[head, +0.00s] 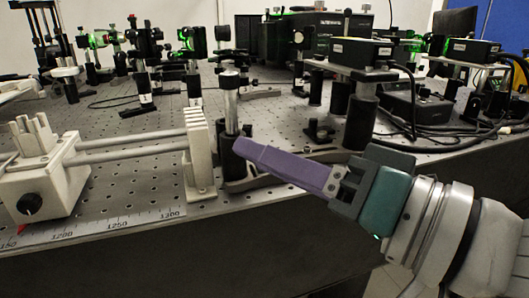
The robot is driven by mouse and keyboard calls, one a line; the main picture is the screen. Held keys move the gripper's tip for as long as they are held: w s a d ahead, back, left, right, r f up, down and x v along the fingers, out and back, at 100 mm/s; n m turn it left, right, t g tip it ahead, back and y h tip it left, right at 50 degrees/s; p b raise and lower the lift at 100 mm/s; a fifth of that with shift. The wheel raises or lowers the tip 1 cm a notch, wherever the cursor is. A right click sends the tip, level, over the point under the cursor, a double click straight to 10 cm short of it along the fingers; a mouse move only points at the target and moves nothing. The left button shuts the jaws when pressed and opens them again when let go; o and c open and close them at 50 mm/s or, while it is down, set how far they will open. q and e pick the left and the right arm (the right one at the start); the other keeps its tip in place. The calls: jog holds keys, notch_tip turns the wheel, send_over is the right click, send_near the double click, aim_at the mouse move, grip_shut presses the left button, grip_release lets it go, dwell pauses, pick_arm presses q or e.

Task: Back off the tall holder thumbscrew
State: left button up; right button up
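A tall black post holder (228,160) stands near the front edge of the perforated bench, with a silver post (230,100) upright in it. My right gripper (240,146) comes in from the right, its long purple fingers pointing left. Their tips overlap the right side of the holder in the picture. The thumbscrew cannot be made out; the fingertips may cover it. The fingers are seen from the side as one shape, so neither the gap between them nor contact with the holder can be judged. My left gripper is not in view.
A white slotted block (200,155) stands just left of the holder, joined by rods to a white carriage (45,185) with a black knob. A scale (110,224) runs along the front edge. Black boxed instruments (361,52) on posts and cables crowd the right.

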jog(key=shift+c, duration=0.2)
grip_shut()
